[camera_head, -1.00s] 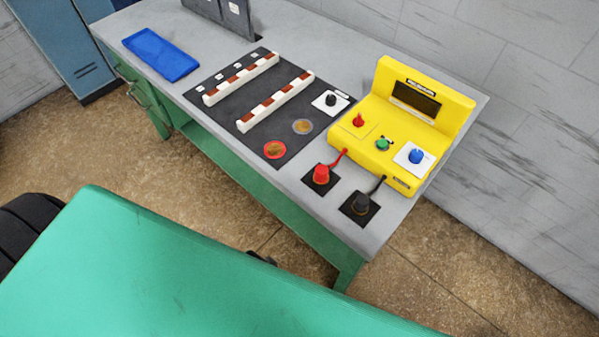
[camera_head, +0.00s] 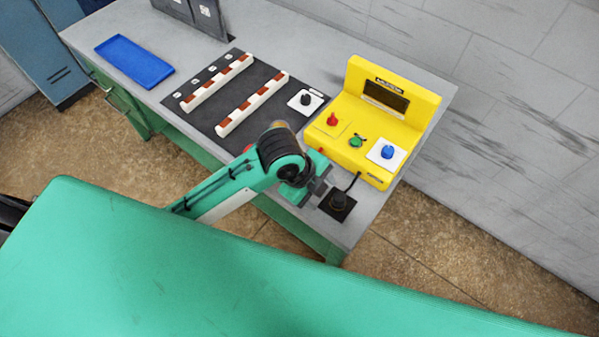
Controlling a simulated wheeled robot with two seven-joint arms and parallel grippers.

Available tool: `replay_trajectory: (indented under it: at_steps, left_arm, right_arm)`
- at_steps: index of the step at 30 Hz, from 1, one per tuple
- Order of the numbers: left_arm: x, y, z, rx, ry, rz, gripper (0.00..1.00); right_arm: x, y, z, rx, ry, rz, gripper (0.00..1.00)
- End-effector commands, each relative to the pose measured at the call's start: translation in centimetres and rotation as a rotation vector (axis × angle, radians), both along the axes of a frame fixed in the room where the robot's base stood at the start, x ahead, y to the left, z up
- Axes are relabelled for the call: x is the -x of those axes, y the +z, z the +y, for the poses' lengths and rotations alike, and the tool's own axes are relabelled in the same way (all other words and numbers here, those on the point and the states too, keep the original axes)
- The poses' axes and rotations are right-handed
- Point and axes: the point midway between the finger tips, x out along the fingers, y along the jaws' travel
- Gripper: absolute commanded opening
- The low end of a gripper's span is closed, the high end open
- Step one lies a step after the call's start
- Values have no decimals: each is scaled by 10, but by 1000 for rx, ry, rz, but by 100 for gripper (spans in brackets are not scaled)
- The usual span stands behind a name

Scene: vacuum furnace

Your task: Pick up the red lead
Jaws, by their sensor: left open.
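My left gripper (camera_head: 319,190) reaches in over the front edge of the grey table, near the yellow meter box (camera_head: 372,125). Its dark fingers show only partly, pointing right beside the black lead (camera_head: 338,201) on its black square. The jaws are open, with nothing seen between them. The red lead is hidden behind my left wrist and gripper, so I cannot tell whether the gripper touches it. The black lead's cable runs up to the yellow box. My right gripper is not in view.
A dark mat (camera_head: 205,104) with two red-and-white strips lies left of the yellow box. A black knob on a white plate (camera_head: 306,101) sits at its right edge. A blue tray (camera_head: 134,61) lies at the far left. A wall stands behind the table.

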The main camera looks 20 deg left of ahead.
Motion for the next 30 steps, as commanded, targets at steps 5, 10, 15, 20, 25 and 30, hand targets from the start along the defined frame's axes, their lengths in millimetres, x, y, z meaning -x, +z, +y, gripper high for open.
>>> replay_trajectory:
  at_steps: [5,10,15,20,25,30]
  left_arm:
    - [-26,8,2,-141,-402,-78,57]
    - [-49,16,19,-270,-753,-108,57]
    - [-73,27,46,-374,-1040,-101,57]
    - [-88,37,69,-427,-1211,-82,57]
    - [-95,40,79,-444,-1291,-67,57]
    - [-94,18,81,-443,-1301,-60,57]
  right_arm:
    - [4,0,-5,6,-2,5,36]
    - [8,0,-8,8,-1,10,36]
    - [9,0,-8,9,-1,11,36]
    - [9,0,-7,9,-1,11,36]
    - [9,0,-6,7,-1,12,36]
    - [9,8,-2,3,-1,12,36]
